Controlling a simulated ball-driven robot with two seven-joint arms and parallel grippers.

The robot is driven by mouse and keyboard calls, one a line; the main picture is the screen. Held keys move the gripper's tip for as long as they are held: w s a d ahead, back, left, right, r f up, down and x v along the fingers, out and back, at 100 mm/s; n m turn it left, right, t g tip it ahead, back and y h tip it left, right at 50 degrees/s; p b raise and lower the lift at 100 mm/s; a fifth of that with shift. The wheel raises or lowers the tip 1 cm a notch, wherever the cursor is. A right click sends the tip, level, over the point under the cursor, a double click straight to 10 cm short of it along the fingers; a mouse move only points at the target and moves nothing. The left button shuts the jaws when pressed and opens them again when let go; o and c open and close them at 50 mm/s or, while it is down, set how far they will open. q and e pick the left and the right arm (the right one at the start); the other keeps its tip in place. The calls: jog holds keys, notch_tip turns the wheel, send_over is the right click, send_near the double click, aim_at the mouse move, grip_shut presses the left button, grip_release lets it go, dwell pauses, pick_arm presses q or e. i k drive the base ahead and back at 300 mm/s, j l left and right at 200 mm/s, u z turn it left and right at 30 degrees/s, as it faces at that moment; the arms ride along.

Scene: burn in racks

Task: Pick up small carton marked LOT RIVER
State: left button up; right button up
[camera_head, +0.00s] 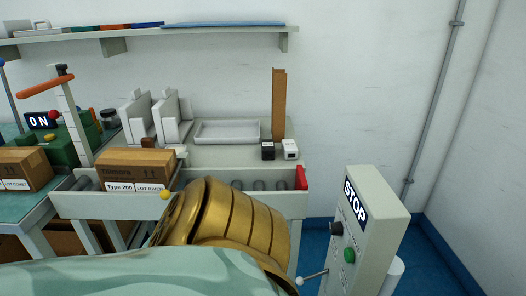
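The small brown carton marked LOT RIVER (137,163) sits upright on the roller conveyor (262,203), towards its left end. Its white labels, reading Type 200 and LOT RIVER, face me. A grey-white post with an orange top bar stands just left of it. Neither gripper shows in the head view, and no fingers are near the carton. Large gold and pale green parts in the foreground hide some of the conveyor's front and what lies below it.
Another carton, seemingly marked LOT COMET (24,165), sits at far left. Behind the conveyor are white upright plates (172,117), a shallow tray (227,132) and a brown post (279,105). A STOP box (367,232) stands front right. A red end stop (301,178) closes the conveyor's right end.

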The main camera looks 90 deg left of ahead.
aim_at(122, 169)
jog(key=u, duration=3.4)
